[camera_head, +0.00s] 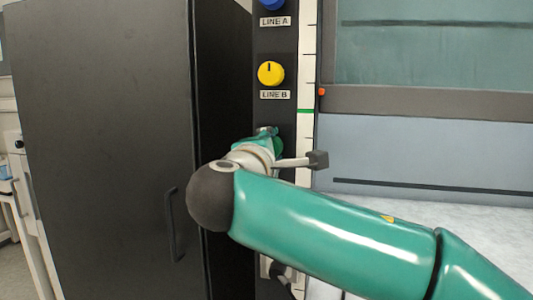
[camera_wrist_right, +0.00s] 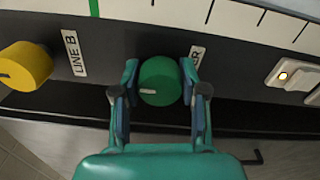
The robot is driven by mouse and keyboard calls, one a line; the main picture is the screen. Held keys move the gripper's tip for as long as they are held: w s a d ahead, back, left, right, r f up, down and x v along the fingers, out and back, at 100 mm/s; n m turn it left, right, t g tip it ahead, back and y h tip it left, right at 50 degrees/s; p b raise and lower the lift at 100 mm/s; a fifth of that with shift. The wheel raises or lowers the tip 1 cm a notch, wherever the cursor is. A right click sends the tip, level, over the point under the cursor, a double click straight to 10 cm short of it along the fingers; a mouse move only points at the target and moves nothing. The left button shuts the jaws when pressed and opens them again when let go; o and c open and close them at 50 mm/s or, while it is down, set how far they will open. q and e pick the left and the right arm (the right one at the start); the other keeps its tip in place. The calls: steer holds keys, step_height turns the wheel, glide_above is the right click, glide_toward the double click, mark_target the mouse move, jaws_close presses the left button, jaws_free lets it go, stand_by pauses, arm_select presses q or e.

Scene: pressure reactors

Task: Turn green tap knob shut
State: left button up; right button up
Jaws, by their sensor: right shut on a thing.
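The green tap knob (camera_wrist_right: 160,82) sits on the dark panel in the right wrist view, with a white pointer mark at its lower part. My right gripper (camera_wrist_right: 159,88) has one finger on each side of the knob and is shut on it. In the head view, the knob (camera_head: 278,146) shows only as a small green patch behind my right gripper (camera_head: 268,137), and my wrist and green arm hide most of it. My left gripper is not in view.
A yellow knob (camera_head: 271,73) labelled LINE B and a blue knob (camera_head: 272,4) labelled LINE A are above on the same panel. A dark cabinet door (camera_head: 110,130) stands left. A lit white switch (camera_wrist_right: 285,75) is on the panel's other side.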

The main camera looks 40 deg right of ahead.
steer(key=shift+d, duration=0.15)
steer(key=o, duration=1.1)
steer(key=shift+o, duration=0.2)
steer(key=shift+s+a, duration=0.1)
steer(key=shift+a, duration=0.1)
steer(key=v, duration=1.1)
steer(key=shift+a, duration=0.25)
steer(key=shift+f, duration=0.15)
